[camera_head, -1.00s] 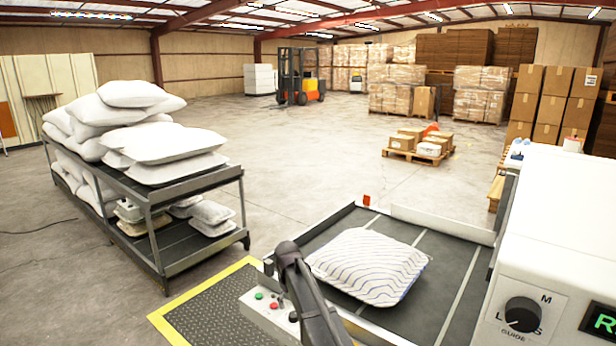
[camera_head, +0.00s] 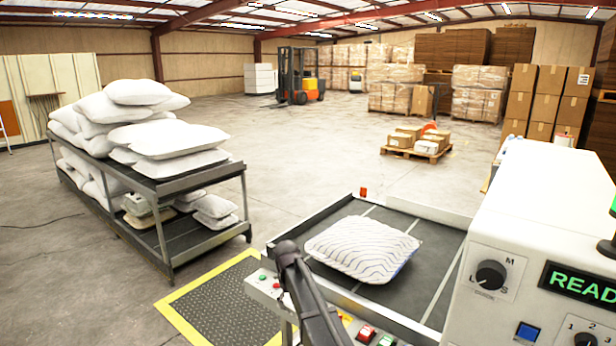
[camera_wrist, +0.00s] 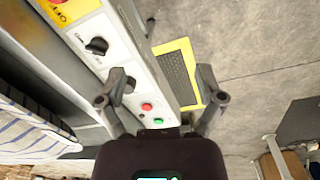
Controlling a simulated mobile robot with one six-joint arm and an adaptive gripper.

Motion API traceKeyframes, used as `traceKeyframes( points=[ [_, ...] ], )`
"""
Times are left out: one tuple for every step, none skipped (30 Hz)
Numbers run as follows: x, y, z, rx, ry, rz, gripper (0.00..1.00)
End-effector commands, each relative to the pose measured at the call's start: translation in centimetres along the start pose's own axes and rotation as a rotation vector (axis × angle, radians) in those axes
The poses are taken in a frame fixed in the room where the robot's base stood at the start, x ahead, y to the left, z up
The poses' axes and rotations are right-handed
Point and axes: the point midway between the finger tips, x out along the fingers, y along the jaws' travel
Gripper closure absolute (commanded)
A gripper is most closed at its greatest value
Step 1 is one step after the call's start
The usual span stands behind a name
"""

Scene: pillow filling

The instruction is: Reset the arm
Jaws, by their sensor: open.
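My gripper (camera_wrist: 158,95) is open in the wrist view, its two fingers spread apart with nothing between them. It hangs above the edge of a control panel (camera_wrist: 142,78) with a black knob and a red and a green button. A dark part of my arm rises at the bottom middle of the head view. Part of the pillow also shows at the left of the wrist view (camera_wrist: 25,135).
A white machine (camera_head: 540,230) with a green lit display stands at the right. A grey cart (camera_head: 205,183) stacked with white pillows stands at the left. A yellow-edged mat (camera_head: 215,305) lies between. Open floor stretches back to a forklift (camera_head: 298,85) and a loaded pallet (camera_head: 420,150).

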Motion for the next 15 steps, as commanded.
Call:
traceKeyframes(
  points=[
    [0.3,0.1,0.6,0.007,0.000,-0.001,0.13],
    [0.4,0.2,1.1,0.013,-0.001,-0.001,0.13],
    [0.6,0.3,1.5,0.019,-0.001,-0.002,0.13],
    [0.7,0.4,1.8,0.024,-0.001,-0.003,0.13],
    [0.8,0.5,2.1,0.030,-0.001,-0.003,0.13],
    [0.9,0.7,2.6,0.037,-0.001,-0.004,0.13],
    [1.1,0.8,3.0,0.044,-0.001,-0.005,0.13],
    [1.2,0.9,3.5,0.052,-0.002,-0.006,0.13],
    [1.4,1.1,4.1,0.062,-0.002,-0.007,0.13],
    [1.5,1.2,4.6,0.069,-0.002,-0.007,0.13],
    [1.7,1.3,5.0,0.076,-0.002,-0.008,0.13],
    [2.0,1.5,5.8,0.088,-0.003,-0.009,0.13],
    [2.2,1.7,6.5,0.098,-0.003,-0.010,0.13],
    [2.4,1.9,7.1,0.109,-0.003,-0.011,0.13],
    [2.6,2.1,8.0,0.123,-0.004,-0.013,0.13]
  ],
)
